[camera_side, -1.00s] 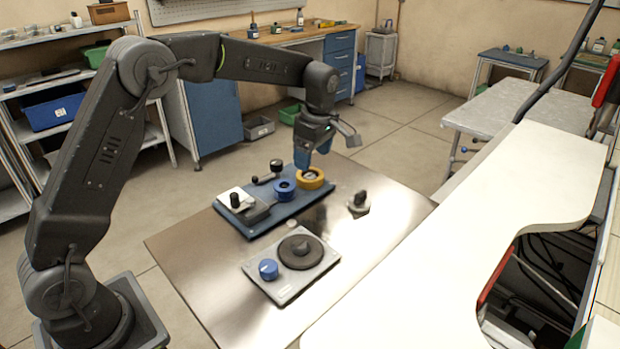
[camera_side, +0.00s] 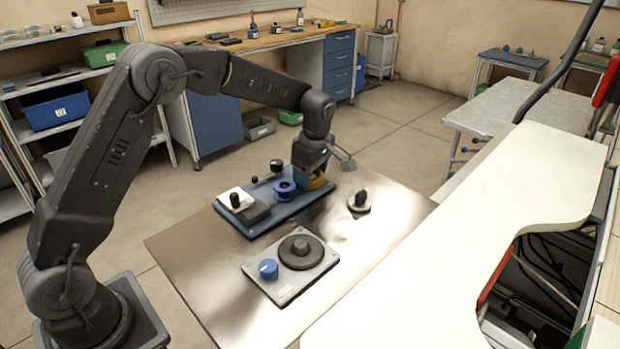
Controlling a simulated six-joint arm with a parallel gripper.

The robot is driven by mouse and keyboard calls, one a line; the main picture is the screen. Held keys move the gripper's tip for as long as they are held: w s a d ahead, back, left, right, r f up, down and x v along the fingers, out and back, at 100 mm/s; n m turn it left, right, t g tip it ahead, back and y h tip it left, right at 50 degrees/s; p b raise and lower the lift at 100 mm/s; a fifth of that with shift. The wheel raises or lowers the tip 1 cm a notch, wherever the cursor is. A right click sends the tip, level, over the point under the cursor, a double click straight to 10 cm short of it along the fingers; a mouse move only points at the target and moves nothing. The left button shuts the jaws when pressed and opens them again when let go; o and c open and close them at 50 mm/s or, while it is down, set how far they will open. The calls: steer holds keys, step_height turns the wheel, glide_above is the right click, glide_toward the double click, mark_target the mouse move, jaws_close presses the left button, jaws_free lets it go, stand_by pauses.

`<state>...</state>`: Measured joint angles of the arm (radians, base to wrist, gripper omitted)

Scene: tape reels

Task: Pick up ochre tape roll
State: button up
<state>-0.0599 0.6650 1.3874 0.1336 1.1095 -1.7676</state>
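The ochre tape roll (camera_side: 318,182) is at the far right end of the blue base plate (camera_side: 262,222) on the metal table. My gripper (camera_side: 308,176) is down at the roll and covers much of it; only its right part shows. The fingertips are hidden against the roll, so I cannot see whether they are open or closed on it. A blue tape roll (camera_side: 284,188) is just left of my gripper on the same plate.
A white block with a black knob (camera_side: 235,200) stands at the plate's left end. A grey plate with a dark disc (camera_side: 300,249) and a blue knob (camera_side: 268,269) lies in front. A dark knobbed piece (camera_side: 360,200) stands to the right.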

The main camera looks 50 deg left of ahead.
steer(key=shift+c, duration=0.8)
steer(key=shift+r, duration=0.5)
steer(key=r, duration=0.3)
steer(key=shift+s+a+r, duration=0.1)
steer(key=shift+a+r, duration=0.2)
steer(key=shift+r, duration=0.05)
steer(key=s+a+r, duration=0.6)
steer(key=a, duration=0.3)
steer(key=s+d+r+m, duration=0.4)
steer(key=s+d, duration=0.8)
steer(key=d, duration=0.1)
glide_above(300, 242)
step_height(300, 242, down, 7)
steer(key=shift+s+f, duration=0.1)
steer(key=shift+s, duration=0.05)
steer(key=shift+d+f, duration=0.1)
steer(key=shift+d, duration=0.15)
steer(key=shift+f, duration=2)
